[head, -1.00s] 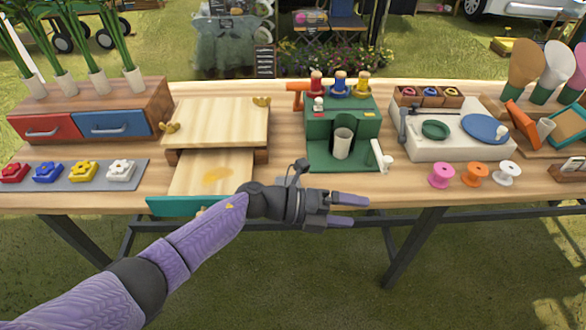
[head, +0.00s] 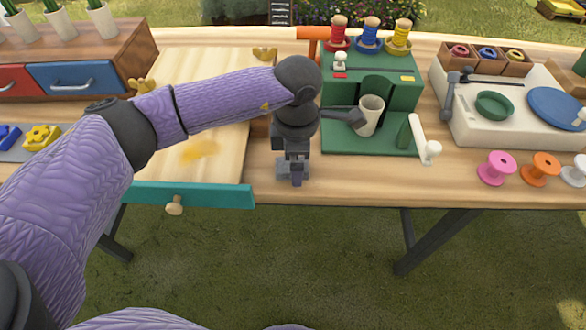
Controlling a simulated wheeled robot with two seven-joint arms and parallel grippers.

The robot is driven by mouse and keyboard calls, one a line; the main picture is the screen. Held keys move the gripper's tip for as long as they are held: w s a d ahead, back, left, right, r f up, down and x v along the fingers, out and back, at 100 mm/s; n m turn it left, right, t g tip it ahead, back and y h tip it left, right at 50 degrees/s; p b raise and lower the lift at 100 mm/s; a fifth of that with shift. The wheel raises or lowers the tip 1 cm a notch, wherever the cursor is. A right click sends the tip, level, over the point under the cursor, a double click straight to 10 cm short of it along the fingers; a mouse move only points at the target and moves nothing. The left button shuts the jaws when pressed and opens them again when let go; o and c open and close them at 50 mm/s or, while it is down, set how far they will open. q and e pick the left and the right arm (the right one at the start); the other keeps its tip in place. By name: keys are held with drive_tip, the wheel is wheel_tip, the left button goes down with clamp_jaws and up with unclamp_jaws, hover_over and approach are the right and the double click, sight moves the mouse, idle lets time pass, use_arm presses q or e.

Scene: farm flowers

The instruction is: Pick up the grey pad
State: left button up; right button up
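A small grey piece that looks like the grey pad (head: 282,169) lies at the front of the table, between the open drawer and the green machine. My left gripper (head: 296,180) points down right over it and hides most of it. The fingers are seen edge-on and overlap, so I cannot tell whether they are open or shut, or whether they touch the pad. My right gripper is out of view.
The drawer with a teal front (head: 190,195) stands open just left of my gripper. The green machine (head: 370,140), with a grey cup (head: 371,115) and a white handle (head: 424,140), is close on the right. Pink (head: 496,168) and orange (head: 540,168) spools stand farther right.

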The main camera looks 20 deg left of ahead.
use_arm(q)
drive_tip(key=shift+f, duration=0.6)
drive_tip(key=shift+r, duration=0.15)
drive_tip(key=shift+c, duration=0.3)
drive_tip(key=c, duration=1.2)
drive_tip(key=shift+r, duration=0.2)
drive_tip(key=shift+c, duration=0.2)
wheel_tip(320, 180, up, 10)
drive_tip(key=p, duration=0.3)
drive_tip(key=shift+f, duration=0.15)
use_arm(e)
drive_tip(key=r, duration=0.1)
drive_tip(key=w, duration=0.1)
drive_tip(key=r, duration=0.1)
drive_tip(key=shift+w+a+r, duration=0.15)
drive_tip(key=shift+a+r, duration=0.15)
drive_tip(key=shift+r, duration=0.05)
